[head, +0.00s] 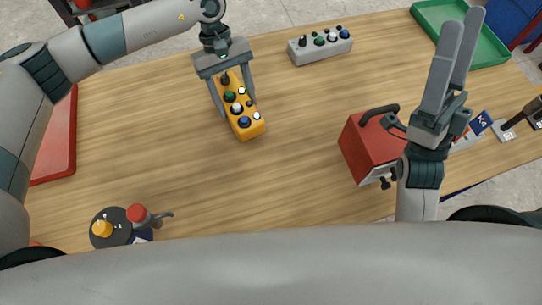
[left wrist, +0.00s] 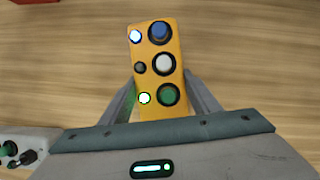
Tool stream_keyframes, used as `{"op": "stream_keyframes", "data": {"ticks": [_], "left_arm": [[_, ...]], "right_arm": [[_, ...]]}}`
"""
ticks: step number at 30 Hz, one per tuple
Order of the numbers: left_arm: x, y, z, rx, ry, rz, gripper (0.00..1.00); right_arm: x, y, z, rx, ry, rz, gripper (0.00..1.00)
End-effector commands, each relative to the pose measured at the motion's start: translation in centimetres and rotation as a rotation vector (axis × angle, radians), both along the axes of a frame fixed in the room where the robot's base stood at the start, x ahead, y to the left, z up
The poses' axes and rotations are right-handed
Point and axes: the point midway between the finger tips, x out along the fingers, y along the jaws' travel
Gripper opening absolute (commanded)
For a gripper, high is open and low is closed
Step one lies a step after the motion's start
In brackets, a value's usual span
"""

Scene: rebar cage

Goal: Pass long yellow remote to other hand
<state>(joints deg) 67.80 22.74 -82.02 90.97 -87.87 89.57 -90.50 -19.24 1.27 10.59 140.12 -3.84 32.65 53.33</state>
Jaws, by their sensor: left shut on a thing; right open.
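The long yellow remote (head: 246,128) carries several round buttons in blue, white, green and black. My left gripper (head: 234,106) is shut on it, with one finger along each long side. In the left wrist view the remote (left wrist: 174,90) lies between the fingers and sticks out beyond them over the wooden table. I cannot tell whether the remote touches the table. My right gripper (head: 461,50) is at the right of the head view, empty, with its two fingers pointing up and a gap between them. It is well apart from the remote.
A grey button box (head: 320,47) stands at the back of the table (head: 280,190). A red box (head: 370,148) with a dark handle is near my right arm. A green tray (head: 490,45) is back right, a red tray (head: 58,145) left. A dark round object (head: 112,228) stands front left. The table middle is clear.

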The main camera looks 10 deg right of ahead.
Motion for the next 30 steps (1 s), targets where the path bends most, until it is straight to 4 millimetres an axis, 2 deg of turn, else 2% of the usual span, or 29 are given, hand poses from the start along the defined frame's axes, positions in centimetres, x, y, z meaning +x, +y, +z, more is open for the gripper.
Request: {"op": "stream_keyframes", "data": {"ticks": [8, 14, 21, 28, 30], "left_arm": [[0.0, 0.0, 0.1, -0.001, -0.001, -0.001, 0.21], [0.0, 0.0, 0.1, -0.001, -0.001, -0.001, 0.21], [0.0, 0.0, 0.1, -0.001, -0.001, -0.001, 0.21], [0.0, 0.0, 0.1, -0.001, -0.001, -0.001, 0.21], [0.0, 0.0, 0.1, -0.001, -0.001, -0.001, 0.21]], "right_arm": [[1.8, 1.9, -5.3, 0.385, 0.196, 0.422, 0.78], [2.8, 4.5, -9.9, 0.753, 0.316, 0.757, 0.78], [4.6, 9.1, -14.0, 1.115, 0.396, 1.123, 0.78], [5.2, 14.2, -17.8, 1.492, 0.448, 1.432, 0.78], [4.8, 16.3, -20.8, 1.6, 0.554, 1.466, 0.78]]}}
